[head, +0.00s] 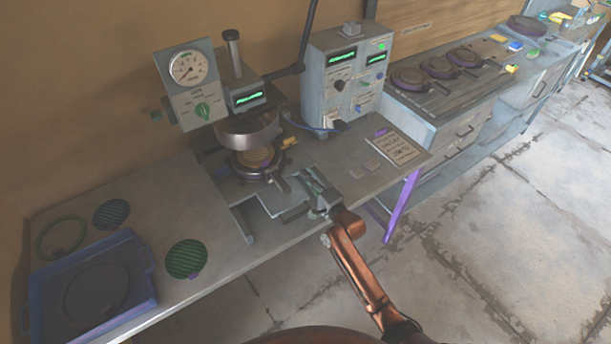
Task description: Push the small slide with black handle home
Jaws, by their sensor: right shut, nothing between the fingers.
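The press (247,125) stands on the bench, with a round dark-rimmed plate (257,163) low under its head. A pale flat slide (268,203) sticks out from the press toward the bench's front edge. A dark part that looks like its handle (294,213) is at its front end, partly hidden by my gripper. My right gripper (310,180) is shut and empty, right beside the slide's front end. I cannot tell whether it touches the handle. My left gripper is not in view.
A dial gauge box (188,71) and a grey control box (343,78) stand at the back. A blue tray (140,262) and ribbed discs (186,259) lie at left. A clipboard (398,149) lies right of the gripper. A side bench (450,95) holds round plates.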

